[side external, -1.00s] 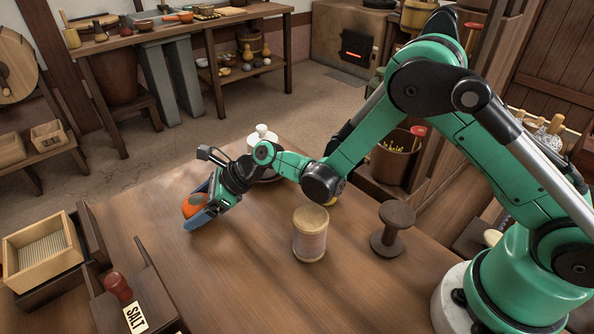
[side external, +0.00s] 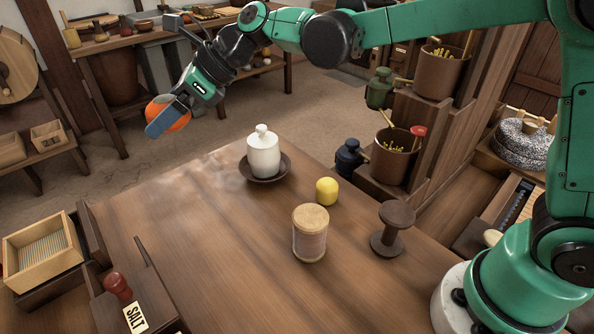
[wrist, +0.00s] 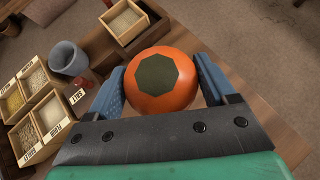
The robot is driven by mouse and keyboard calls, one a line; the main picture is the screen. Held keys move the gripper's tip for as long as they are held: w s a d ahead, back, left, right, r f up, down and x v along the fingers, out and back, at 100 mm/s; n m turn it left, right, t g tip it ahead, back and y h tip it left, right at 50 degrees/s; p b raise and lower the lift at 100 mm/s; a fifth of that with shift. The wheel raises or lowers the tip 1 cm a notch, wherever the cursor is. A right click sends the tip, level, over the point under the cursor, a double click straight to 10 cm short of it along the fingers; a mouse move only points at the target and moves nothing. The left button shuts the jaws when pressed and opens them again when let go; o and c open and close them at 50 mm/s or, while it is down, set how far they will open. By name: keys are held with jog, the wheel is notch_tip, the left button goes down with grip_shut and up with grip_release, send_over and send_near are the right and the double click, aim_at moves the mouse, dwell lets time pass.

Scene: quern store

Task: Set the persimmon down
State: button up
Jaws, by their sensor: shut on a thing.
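The orange persimmon (side external: 170,113) is held between the blue fingers of my gripper (side external: 166,118), high above the far left part of the wooden table (side external: 190,245). In the wrist view, the persimmon (wrist: 160,88) has a dark green eight-sided patch facing the camera, and blue fingers press on both of its sides. My gripper (wrist: 160,92) is shut on it. The persimmon is clear of the tabletop in the side view.
A white lidded jar (side external: 263,155) on a dark saucer (side external: 281,170), a yellow object (side external: 327,191), a cork-topped jar (side external: 310,240) and a dark spool (side external: 392,235) stand on the table. A salt box (side external: 150,300) and wooden tray (side external: 42,250) are at left. The table's middle is clear.

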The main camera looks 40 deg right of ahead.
jog(key=s+a+n+g, duration=0.4)
jog(key=s+n+g, duration=0.7)
jog(key=s+n, duration=0.25)
jog(key=shift+m, duration=0.35)
jog(key=f, duration=1.9)
jog(key=shift+s, duration=0.2)
jog(key=shift+f, duration=0.1)
jog(key=o, duration=1.4)
jog(key=shift+c, duration=0.2)
